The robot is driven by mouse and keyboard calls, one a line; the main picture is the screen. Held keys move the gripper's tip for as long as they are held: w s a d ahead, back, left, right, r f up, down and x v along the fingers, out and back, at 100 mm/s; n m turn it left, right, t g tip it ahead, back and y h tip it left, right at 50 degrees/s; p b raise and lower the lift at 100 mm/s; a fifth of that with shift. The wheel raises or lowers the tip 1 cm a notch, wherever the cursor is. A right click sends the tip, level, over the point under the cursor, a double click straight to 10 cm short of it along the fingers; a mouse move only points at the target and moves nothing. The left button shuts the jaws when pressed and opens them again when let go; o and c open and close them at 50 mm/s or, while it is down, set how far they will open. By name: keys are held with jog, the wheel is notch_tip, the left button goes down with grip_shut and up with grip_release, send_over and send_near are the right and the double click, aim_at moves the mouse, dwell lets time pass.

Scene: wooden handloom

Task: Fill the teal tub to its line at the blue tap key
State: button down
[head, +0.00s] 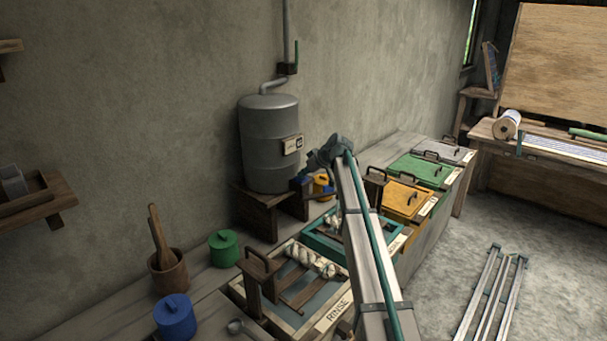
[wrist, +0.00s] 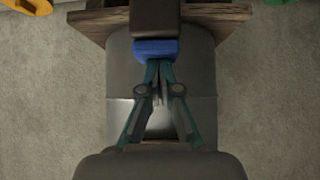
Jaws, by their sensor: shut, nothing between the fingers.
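In the wrist view the blue piece (wrist: 155,48) lies just beyond the fingertips. My gripper (wrist: 163,75) is shut and empty, its tips close to that piece; whether they touch it I cannot tell.
The rinse tub (head: 262,286) holds yarn skeins. A yellow item (head: 323,186) stands by the barrel's wooden stand (head: 258,213). A green pot (head: 223,248), a blue pot (head: 176,317) and a wooden mortar (head: 168,272) stand left. Lidded yellow and green tubs line the bench beyond.

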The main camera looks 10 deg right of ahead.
aim_at(304, 180)
jog(key=shift+s+f, duration=0.15)
jog(key=shift+f, duration=0.05)
notch_tip(304, 180, up, 4)
jog(key=shift+s+d+r+p, duration=0.1)
jog(key=shift+d+r+p, duration=0.05)
jog(key=shift+r+p, duration=0.15)
jog(key=b+v, duration=0.2)
jog(key=v, duration=0.7)
jog(key=shift+r, duration=0.3)
jog(key=shift+d, duration=0.1)
